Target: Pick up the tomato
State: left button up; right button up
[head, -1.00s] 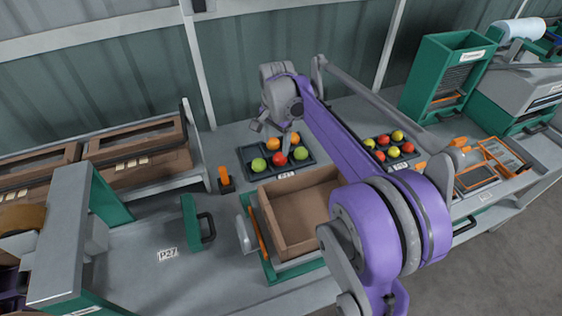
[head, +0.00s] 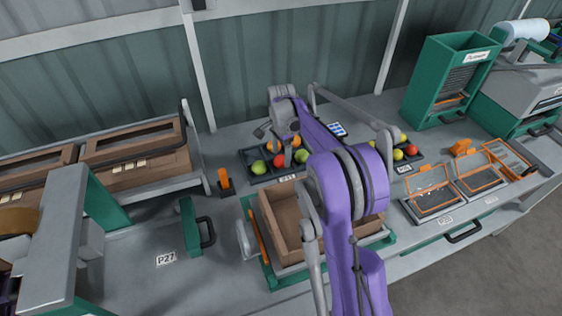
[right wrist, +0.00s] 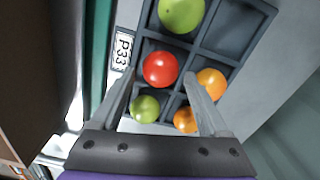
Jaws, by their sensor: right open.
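A red tomato (head: 280,160) lies in a compartment of a dark tray (head: 262,179), between two green tomatoes (head: 258,167) (head: 301,156). Two orange tomatoes (head: 272,146) lie in the back row. In the right wrist view, the red tomato (right wrist: 160,69) shows between the fingertips of my right gripper (right wrist: 162,76), which is open and empty above the tray. The right finger overlaps the orange tomatoes (right wrist: 211,83) in that view. In the head view, my right gripper (head: 276,135) hangs over the back of the tray, partly hidden. My left gripper is not in view.
A brown open box (head: 280,232) stands in front of the tray. A second tray with tomatoes (head: 398,154) is to the right, partly behind my arm. A green rack (head: 447,80) stands at the back right. An orange-topped item (head: 225,180) stands left of the tray.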

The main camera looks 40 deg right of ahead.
notch_tip(320, 180, down, 2)
jog(key=shift+f, duration=0.25)
jog(key=c, duration=0.7)
jog(key=shift+r, duration=0.15)
